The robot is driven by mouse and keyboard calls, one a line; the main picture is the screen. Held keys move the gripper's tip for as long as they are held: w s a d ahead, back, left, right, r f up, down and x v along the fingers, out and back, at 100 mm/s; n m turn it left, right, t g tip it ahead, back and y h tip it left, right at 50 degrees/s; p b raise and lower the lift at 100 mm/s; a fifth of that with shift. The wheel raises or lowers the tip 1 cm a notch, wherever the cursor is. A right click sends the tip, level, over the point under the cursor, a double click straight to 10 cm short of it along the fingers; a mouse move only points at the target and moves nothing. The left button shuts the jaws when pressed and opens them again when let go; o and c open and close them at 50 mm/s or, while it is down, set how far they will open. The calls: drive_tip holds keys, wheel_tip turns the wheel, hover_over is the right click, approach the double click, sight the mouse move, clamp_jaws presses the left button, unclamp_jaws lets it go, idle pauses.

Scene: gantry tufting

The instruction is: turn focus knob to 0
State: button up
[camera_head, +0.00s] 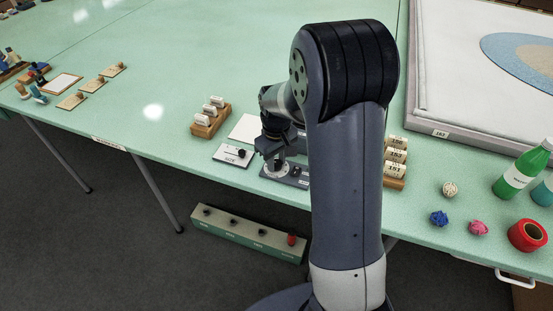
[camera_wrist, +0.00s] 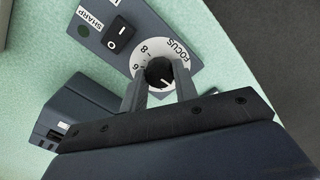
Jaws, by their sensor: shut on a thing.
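The focus knob (camera_wrist: 159,73) is a small black knob with a white pointer line, on a white dial marked FOCUS (camera_wrist: 179,48). The numbers 6 and 8 show on the dial; other marks are hidden by my fingers. My gripper (camera_wrist: 158,86) is shut on the knob, one finger on each side. In the head view my gripper (camera_head: 273,160) reaches down to the dial plate (camera_head: 293,181), and my arm hides part of it. I cannot tell for certain which number the pointer faces.
Yarn balls (camera_head: 439,218) and a green bottle (camera_head: 520,170) stand right.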

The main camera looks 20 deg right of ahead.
sight(277, 162)
drive_tip(key=shift+n, duration=0.4)
drive_tip(key=o, duration=1)
drive_tip(key=shift+c, duration=0.2)
drive_tip(key=shift+r, duration=0.1)
wheel_tip(277, 162, up, 11)
drive_tip(key=shift+f, duration=0.2)
wheel_tip(277, 162, down, 11)
drive_tip(key=shift+r, duration=0.1)
